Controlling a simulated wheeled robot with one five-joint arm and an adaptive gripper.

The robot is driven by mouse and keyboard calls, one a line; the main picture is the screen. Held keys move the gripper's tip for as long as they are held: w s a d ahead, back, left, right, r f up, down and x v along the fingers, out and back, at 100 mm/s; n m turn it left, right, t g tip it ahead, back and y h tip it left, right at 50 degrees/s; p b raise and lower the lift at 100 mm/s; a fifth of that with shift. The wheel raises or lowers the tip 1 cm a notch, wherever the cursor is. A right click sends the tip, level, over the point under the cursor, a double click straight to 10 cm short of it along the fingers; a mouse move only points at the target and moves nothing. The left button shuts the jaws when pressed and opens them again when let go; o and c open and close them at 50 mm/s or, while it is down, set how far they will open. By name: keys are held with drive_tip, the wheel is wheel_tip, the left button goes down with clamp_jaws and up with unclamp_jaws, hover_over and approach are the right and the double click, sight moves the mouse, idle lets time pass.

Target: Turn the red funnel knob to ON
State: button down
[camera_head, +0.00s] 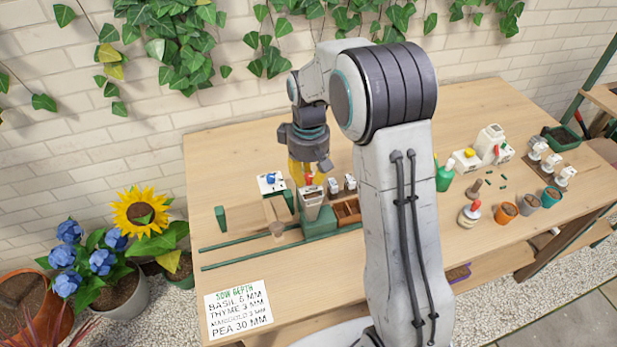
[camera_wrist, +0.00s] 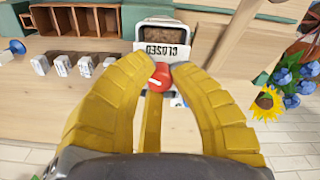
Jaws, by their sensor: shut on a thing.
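The red funnel knob (camera_wrist: 159,77) sits on the front of the white funnel box, and my gripper (camera_wrist: 158,76) is shut on it, with yellow fingers on both sides. The label above the knob (camera_wrist: 163,48) reads CLOSED, upside down in the wrist view. Another label at the knob's other side is mostly covered by the fingers. The funnel box (camera_wrist: 165,30) holds brown gravel-like material. In the head view the knob (camera_head: 309,179) is a small red spot below my gripper (camera_head: 303,178), and the funnel box (camera_head: 311,203) stands on a green stand.
A wooden divided tray (camera_head: 347,212) is right of the funnel. A white switch box with a blue knob (camera_head: 271,182) is to its left. Small pots (camera_head: 505,211), bottles and white devices stand at the right. A sow-depth card (camera_head: 238,309) lies at the front left.

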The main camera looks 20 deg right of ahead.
sight(308, 176)
drive_tip(key=n, duration=0.5)
drive_tip(key=shift+s+f+b, duration=0.1)
drive_tip(key=shift+f+b, duration=0.05)
drive_tip(key=shift+b, duration=0.15)
idle(0.4)
drive_tip(key=c, duration=1.1)
unclamp_jaws()
wheel_tip(308, 176, up, 12)
drive_tip(key=shift+r, duration=0.1)
